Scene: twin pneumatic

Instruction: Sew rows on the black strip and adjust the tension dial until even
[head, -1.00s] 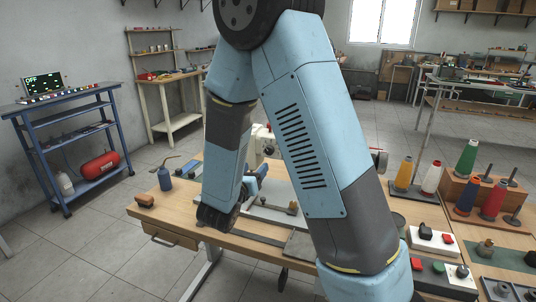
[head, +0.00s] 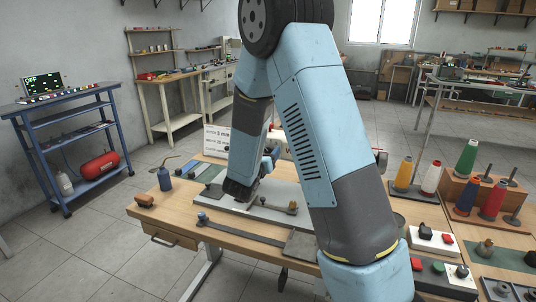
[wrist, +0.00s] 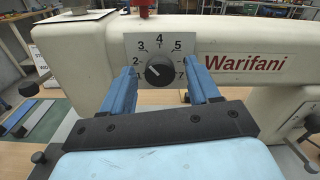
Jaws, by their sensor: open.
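The tension dial (wrist: 159,71) is a black knob on a pale plate numbered around its edge, with 4 at the top. Its white pointer line tilts to the upper left, toward the low numbers. It sits on the cream sewing machine (wrist: 85,55) marked Warifani. My gripper (wrist: 162,69) is open, with one blue finger on each side of the dial; gaps show between fingers and knob. The fingers cover part of the plate, hiding the 6. In the head view my arm hides most of the machine. I cannot single out the black strip; several flat strips (wrist: 40,117) lie at left.
In the head view, a sign (head: 217,139) stands behind my gripper. A blue oil can (head: 164,179) stands at the table's left.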

